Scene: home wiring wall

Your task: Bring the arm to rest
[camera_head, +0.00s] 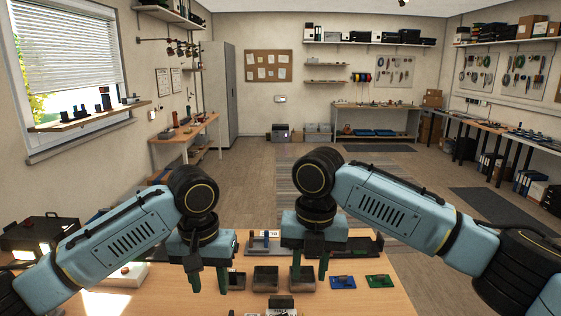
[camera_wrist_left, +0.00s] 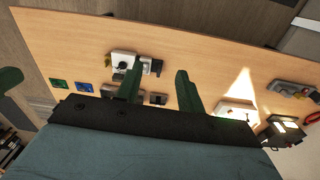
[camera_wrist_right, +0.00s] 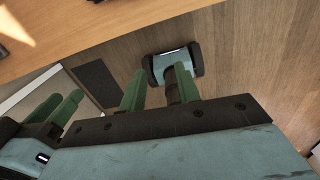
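My left gripper (camera_head: 208,282) hangs fingers-down over the left-middle of the wooden table (camera_head: 165,298). Its two green fingers stand apart with nothing between them, as the left wrist view (camera_wrist_left: 157,80) shows. My right gripper (camera_head: 309,270) hangs to its right, also fingers-down, over the middle of the table. Its fingers are apart and empty in the right wrist view (camera_wrist_right: 158,85). Both arms are bent, and the two grippers are apart from each other. The head view does not clearly show the height of the fingertips above the table.
Small dark bins (camera_head: 265,279) stand behind and between the grippers. A blue board (camera_head: 342,282) and a green board (camera_head: 380,281) lie to the right. A dark lit box (camera_head: 40,236) and a white block (camera_head: 128,273) are at left. Floor beyond the table is free.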

